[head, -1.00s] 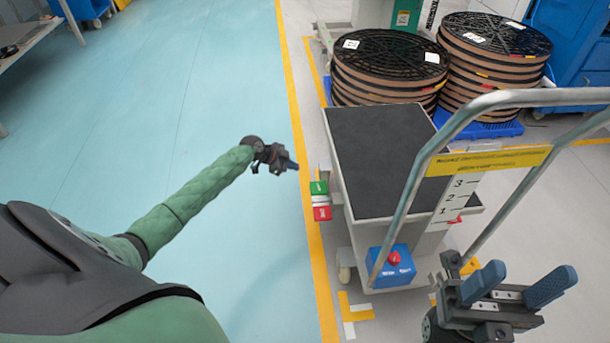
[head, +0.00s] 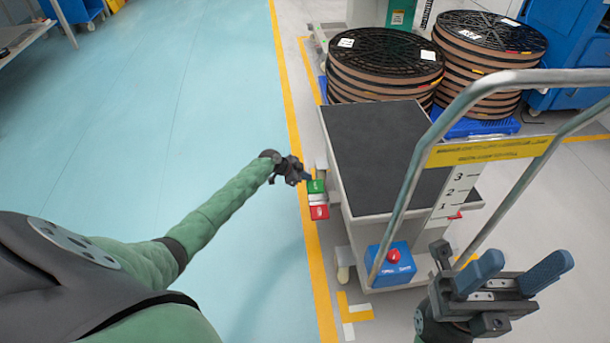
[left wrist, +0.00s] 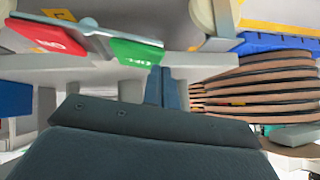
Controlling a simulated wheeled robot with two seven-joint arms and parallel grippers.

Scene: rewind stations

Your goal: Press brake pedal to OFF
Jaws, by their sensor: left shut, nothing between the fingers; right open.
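The brake pedal is a rocker on the left side of the grey cart (head: 375,150), with a green OFF plate (head: 315,187) at the far end and a red ON plate (head: 319,212) at the near end. In the left wrist view the green plate (left wrist: 136,53) and red plate (left wrist: 47,37) show close up. My left gripper (head: 307,177) is shut and empty, its tips at the green plate's far edge; I cannot tell whether they touch. The shut fingers show in the left wrist view (left wrist: 160,85). My right gripper (head: 512,277) is open and empty near the cart's handle.
A metal push handle (head: 408,200) rises at the cart's near end, above a blue box with a red button (head: 393,257). Reel stacks (head: 385,65) stand on blue pallets behind. The teal floor (head: 150,130) left of the yellow line is clear.

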